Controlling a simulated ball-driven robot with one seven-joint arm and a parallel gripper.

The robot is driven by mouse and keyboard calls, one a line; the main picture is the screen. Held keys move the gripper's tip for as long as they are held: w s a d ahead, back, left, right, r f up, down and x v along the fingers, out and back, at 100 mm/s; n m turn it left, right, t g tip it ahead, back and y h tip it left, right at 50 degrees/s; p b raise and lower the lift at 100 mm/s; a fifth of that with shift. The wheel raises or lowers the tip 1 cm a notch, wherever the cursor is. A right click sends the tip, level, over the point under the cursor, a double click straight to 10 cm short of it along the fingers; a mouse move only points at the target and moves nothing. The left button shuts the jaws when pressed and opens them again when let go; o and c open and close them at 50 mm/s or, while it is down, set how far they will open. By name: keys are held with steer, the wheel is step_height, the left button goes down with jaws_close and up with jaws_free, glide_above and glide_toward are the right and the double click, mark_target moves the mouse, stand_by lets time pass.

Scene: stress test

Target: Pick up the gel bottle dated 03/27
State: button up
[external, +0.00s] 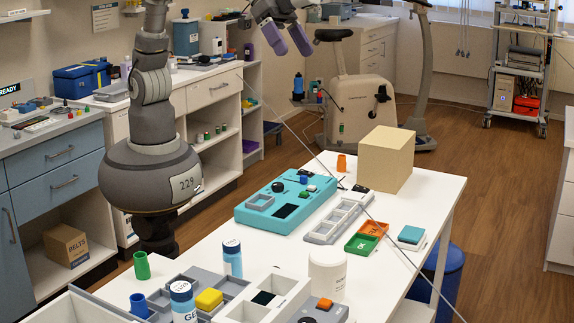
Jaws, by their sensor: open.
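My gripper (293,51) is at the top of the external view, high above the far end of the white table. Its two purple fingers are apart, with nothing between them. A bottle with a label starting "GE" (184,307) stands upright at the near left of the table, its lower part cut off by the picture edge. A second blue and white bottle (232,262) stands upright a little farther back. Both caps carry small print, but I cannot read any date, so I cannot tell which is dated 03/27. My gripper is far from both bottles.
A teal panel (262,220), a grey tray (322,237), green and orange bins (361,243) and a tan box (386,160) occupy the table's far half. The right table edge has bare patches.

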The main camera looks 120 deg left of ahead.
steer(key=s+a+r+t+b, duration=0.1)
steer(key=s+a+r+t, duration=0.1)
steer(key=a+r, duration=0.2)
steer(key=s+a+r+t+b, duration=0.1)
steer(key=a+r, duration=0.3)
steer(key=r, duration=0.4)
steer(key=shift+s+r+t+y, duration=0.35)
steer(key=shift+s+t, duration=0.15)
steer(key=shift+s, duration=0.25)
steer(key=s+a+r+t, duration=0.1)
steer(key=s+a+r, duration=0.1)
steer(key=s+r, duration=0.1)
steer(key=s+a+r+t+y+b, duration=0.1)
steer(key=s+a+r, duration=0.1)
steer(key=s+r, duration=0.1)
steer(key=s+a+r+t, duration=0.1)
steer(key=s+r+t, duration=0.1)
steer(key=r, duration=0.3)
steer(key=shift+s+a+r+y+b, duration=0.15)
steer(key=shift+s+a+y+b, duration=0.2)
steer(key=shift+s, duration=0.3)
steer(key=c, duration=0.3)
steer(key=shift+s+a+r, duration=0.1)
steer(key=shift+a+r, duration=0.05)
steer(key=shift+r, duration=0.05)
steer(key=shift+c, duration=0.8)
